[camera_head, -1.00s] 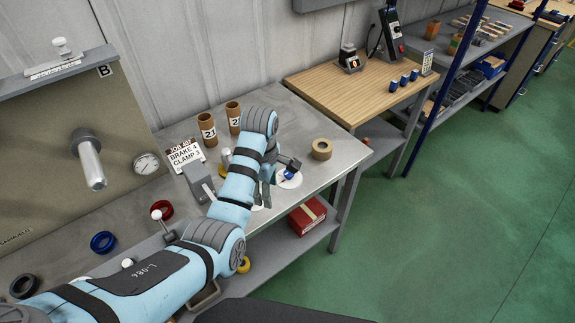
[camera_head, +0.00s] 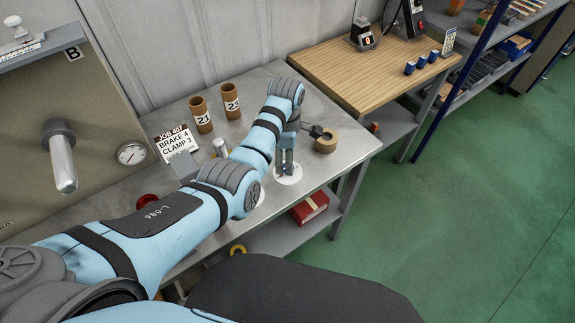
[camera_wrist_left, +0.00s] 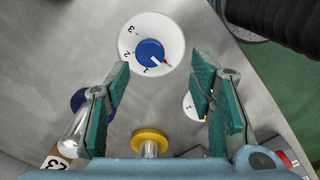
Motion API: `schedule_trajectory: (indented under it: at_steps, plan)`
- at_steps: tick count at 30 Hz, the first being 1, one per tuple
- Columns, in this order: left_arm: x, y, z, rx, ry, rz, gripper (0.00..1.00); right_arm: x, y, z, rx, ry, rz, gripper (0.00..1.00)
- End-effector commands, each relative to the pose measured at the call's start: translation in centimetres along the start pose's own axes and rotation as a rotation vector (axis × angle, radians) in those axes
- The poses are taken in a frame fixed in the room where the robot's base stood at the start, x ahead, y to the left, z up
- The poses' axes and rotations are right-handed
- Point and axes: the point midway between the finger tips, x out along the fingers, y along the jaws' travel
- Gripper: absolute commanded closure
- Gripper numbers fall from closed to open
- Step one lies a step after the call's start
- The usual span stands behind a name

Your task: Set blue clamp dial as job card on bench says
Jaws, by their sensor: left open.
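The job card (camera_head: 176,142) stands on the metal bench and reads "BRAKE 4 CLAMP 3". The blue clamp dial (camera_wrist_left: 148,50) shows in the left wrist view on a round white scale plate (camera_wrist_left: 134,18) marked 1, 2 and 3. In the head view, the plate (camera_head: 294,179) shows, but my gripper hides the blue knob. My left gripper (camera_head: 285,172) is open above the dial, its fingers (camera_wrist_left: 160,67) spread on both sides below it in the wrist view, holding nothing.
A second white plate (camera_wrist_left: 190,106) lies partly hidden beside the right finger. A yellow-collared post (camera_wrist_left: 150,138) is near the palm. A tape roll (camera_head: 325,140) sits right of the gripper. Two numbered brown tubes (camera_head: 231,101) stand behind. A red box (camera_head: 309,208) is on the lower shelf.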

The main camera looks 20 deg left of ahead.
Motion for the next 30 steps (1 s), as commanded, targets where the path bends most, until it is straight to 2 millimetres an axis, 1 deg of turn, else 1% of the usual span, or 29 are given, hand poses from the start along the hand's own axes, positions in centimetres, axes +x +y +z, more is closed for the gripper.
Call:
schedule_trajectory:
  at_steps: [1, 3, 5, 10, 15, 17, 21, 23, 24, 30]
  plan:
    - [1.6, 0.0, 0.0, 0.0, 0.001, -0.004, 0.51, 0.8, -0.1, 0.2, 0.0, -0.002, 0.0, 1.0]
    - [2.9, 0.1, 0.0, 0.001, 0.001, -0.002, 0.51, 1.3, -0.1, 0.2, 0.0, -0.001, 0.0, 1.0]
    - [3.6, 0.1, 0.1, 0.002, 0.001, -0.002, 0.51, 1.5, -0.1, -0.1, 0.0, 0.003, 0.0, 1.0]
    - [4.1, 0.1, 0.1, 0.004, 0.001, -0.001, 0.51, 1.6, -0.1, -1.6, 0.001, 0.029, 0.0, 1.0]
    - [4.0, 0.2, 0.2, 0.004, 0.001, -0.001, 0.51, 1.5, -0.1, -1.7, 0.002, 0.03, 0.0, 1.0]
    - [4.0, 0.2, 0.2, 0.004, 0.001, -0.001, 0.6, 1.5, -0.1, -1.4, 0.001, 0.026, 0.0, 1.0]
    - [4.0, 0.1, 0.2, 0.004, 0.001, -0.001, 0.83, 1.5, -0.1, -0.6, 0.001, 0.012, 0.0, 1.0]
    - [4.0, 0.1, 0.2, 0.004, 0.001, -0.003, 0.92, 1.5, -0.1, -0.6, 0.001, 0.011, 0.0, 1.0]
    - [4.0, 0.1, 0.2, 0.004, 0.001, -0.003, 0.99, 1.5, -0.1, -0.6, 0.001, 0.012, 0.0, 1.0]
    - [4.1, 0.1, 0.2, 0.006, 0.001, -0.003, 0.99, 1.5, -0.1, -0.9, 0.001, 0.017, 0.0, 1.0]
